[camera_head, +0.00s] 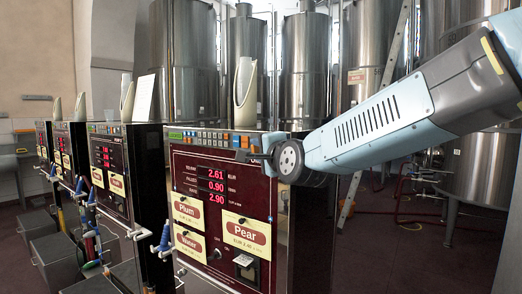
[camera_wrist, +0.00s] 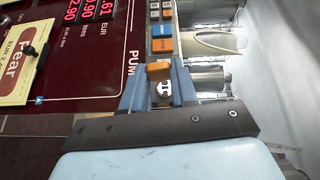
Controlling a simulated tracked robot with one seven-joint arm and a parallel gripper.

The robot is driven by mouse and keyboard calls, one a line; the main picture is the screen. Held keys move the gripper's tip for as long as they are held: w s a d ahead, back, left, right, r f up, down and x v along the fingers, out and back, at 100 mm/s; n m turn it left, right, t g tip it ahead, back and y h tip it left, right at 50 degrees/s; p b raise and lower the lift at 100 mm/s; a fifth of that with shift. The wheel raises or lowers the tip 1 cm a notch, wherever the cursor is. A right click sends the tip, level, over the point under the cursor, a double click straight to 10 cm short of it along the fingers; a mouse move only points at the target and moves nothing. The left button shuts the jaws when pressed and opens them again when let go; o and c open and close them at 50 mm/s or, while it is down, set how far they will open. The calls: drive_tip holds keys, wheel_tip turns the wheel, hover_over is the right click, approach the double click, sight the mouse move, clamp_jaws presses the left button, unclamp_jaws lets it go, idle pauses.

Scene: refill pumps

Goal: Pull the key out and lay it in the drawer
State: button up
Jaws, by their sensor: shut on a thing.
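My gripper (camera_head: 262,155) is at the upper right of the nearest dark red pump front, by its keypad row, in the head view. In the wrist view my gripper (camera_wrist: 158,75) has its blue-grey fingers around a small orange piece, which looks like the head of the key (camera_wrist: 158,70). A small pale disc with dark marks shows just behind the orange piece, between the fingers. The key's shaft is hidden, and I cannot tell whether it sits in a lock. The key cannot be made out in the head view. I cannot identify a drawer in either view.
The nearest pump (camera_head: 180,160) has red number displays and yellow Plum, Water and Pear labels. Its keypad (camera_head: 215,138) runs along the top edge. More pumps stand in a row at left, with grey boxes (camera_head: 60,262) on the floor. Steel tanks (camera_head: 305,70) stand behind.

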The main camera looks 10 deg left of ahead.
drive_tip(key=shift+s+a, duration=0.3)
drive_tip(key=shift+s, duration=0.35)
drive_tip(key=shift+s+a, duration=0.25)
drive_tip(key=shift+s, duration=0.35)
drive_tip(key=shift+s, duration=0.1)
